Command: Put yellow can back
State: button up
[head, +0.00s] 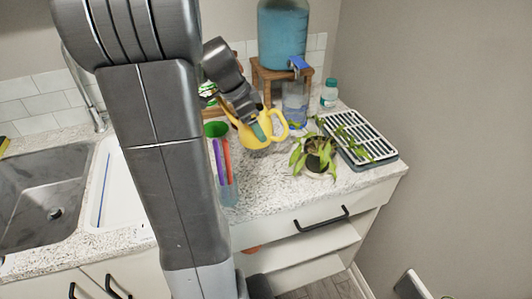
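The yellow can (252,139), a small watering can with a loop handle on its right side, is in the middle of the head view over the counter. My gripper (260,122) reaches down from the upper left and overlaps the can's top and body. Its fingertips are partly hidden against the can, so I cannot tell whether they are closed on it. I also cannot tell whether the can touches the counter.
A potted plant (318,155) stands right of the can, beside a slatted rack (362,138). Behind are a blue water dispenser (282,38) on a wooden stand (262,75), a glass jug (295,103) and a small bottle (329,93). A holder with colourful tools (222,160) stands left.

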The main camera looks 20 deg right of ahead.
aim_at(240, 123)
notch_tip(240, 123, down, 8)
jog(key=shift+f, duration=0.2)
jog(key=shift+f, duration=0.2)
dwell(0.3)
jog(key=o, duration=1.4)
jog(key=shift+o, duration=0.2)
jog(key=shift+r, duration=0.1)
jog(key=shift+r, duration=0.15)
jog(key=v, duration=1.2)
